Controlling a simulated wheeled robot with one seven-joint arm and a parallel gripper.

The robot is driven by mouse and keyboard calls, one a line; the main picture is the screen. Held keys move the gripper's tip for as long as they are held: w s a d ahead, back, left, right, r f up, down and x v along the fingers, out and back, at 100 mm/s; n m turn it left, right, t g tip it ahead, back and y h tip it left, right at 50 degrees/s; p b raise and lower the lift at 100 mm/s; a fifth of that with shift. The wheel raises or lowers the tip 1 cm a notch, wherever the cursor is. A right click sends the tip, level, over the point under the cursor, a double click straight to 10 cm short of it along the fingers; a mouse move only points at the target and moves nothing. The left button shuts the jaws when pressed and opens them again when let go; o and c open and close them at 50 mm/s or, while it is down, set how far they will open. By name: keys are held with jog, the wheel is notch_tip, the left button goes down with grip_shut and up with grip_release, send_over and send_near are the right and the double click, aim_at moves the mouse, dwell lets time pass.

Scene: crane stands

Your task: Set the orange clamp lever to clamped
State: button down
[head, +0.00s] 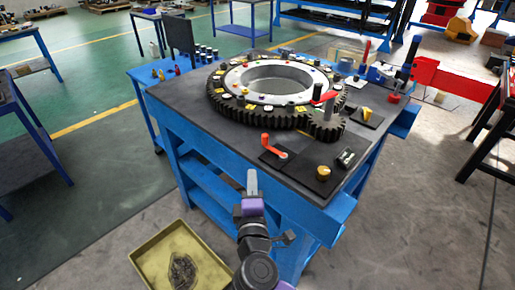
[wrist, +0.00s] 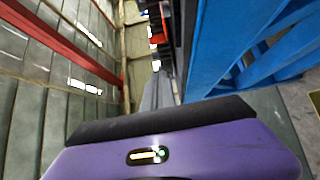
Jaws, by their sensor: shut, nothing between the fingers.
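The orange clamp lever (head: 271,145) stands on a black square plate at the front left edge of the dark worktop. Its handle rises up and to the left from a pivot with a light disc. My gripper (head: 252,175) points upward in front of the blue bench's front edge, below and to the left of the lever, apart from it. Its fingers are shut and empty. In the wrist view my gripper (wrist: 158,85) shows as narrow grey fingers close together. The lever cannot be made out in the wrist view.
A large dark gear ring (head: 222,102) fills the back of the blue bench (head: 225,155). A red-handled crank (head: 325,98) stands beside it. A yellow knob (head: 323,171) and a metal part (head: 346,156) sit right of the lever. A yellow bin (head: 147,270) stands on the floor.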

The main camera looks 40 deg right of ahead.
jog(key=p+x, duration=0.1)
jog(key=x, duration=0.3)
jog(key=s+d+x, duration=0.1)
jog(key=x, duration=0.3)
jog(key=p+x, duration=0.1)
jog(key=x, duration=0.3)
jog(key=shift+s+d+r+p, duration=0.1)
jog(key=shift+s+d+p, duration=0.1)
jog(key=shift+p, duration=0.1)
jog(key=shift+d, duration=0.7)
